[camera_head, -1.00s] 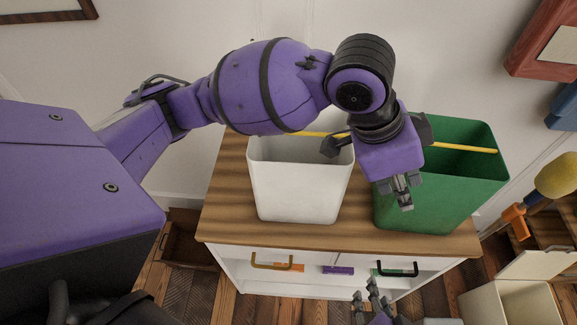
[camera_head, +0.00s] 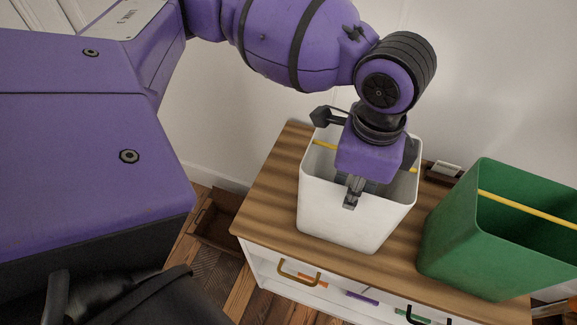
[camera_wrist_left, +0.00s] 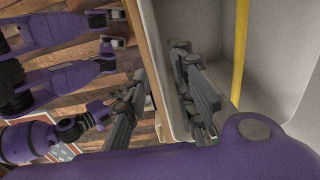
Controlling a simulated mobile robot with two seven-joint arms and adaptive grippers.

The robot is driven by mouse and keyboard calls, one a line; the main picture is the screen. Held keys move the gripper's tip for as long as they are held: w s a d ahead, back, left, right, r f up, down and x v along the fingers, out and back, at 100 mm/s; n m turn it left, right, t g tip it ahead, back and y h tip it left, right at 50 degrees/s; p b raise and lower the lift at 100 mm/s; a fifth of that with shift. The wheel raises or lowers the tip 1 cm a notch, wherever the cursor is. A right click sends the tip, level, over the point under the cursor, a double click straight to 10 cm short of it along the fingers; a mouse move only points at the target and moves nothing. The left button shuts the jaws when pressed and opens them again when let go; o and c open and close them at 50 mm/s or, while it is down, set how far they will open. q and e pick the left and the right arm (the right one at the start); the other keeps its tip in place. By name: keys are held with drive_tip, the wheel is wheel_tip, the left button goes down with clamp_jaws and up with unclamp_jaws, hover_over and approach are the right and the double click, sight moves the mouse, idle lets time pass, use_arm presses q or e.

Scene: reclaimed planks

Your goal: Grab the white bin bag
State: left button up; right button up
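The white bin (camera_head: 345,217) stands upright on the wooden top of a low cabinet, with a yellow bar across its inside. I cannot make out a separate white bag in it. My left gripper (camera_head: 352,198) points down at the bin's front rim. In the left wrist view the fingers of my left gripper (camera_wrist_left: 160,75) are apart, one on each side of the white bin wall (camera_wrist_left: 163,65). I cannot see them pressing on it. Purple links with grey ends at the left of that view seem to be my right arm (camera_wrist_left: 45,135); its finger state is unclear.
A green bin (camera_head: 485,235) with a yellow bar stands to the right on the same wooden top (camera_head: 270,205). A small dark item (camera_head: 443,170) lies behind, between the bins. A brown open box (camera_head: 215,222) is on the floor at left. The wall is close behind.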

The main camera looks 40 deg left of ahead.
use_arm(q)
wheel_tip(320, 180, down, 8)
drive_tip(key=shift+f+b, duration=0.15)
drive_tip(key=shift+b, duration=0.3)
drive_tip(key=shift+s, duration=0.1)
drive_tip(key=shift+c, duration=0.2)
clamp_jaws()
drive_tip(key=shift+d, duration=0.1)
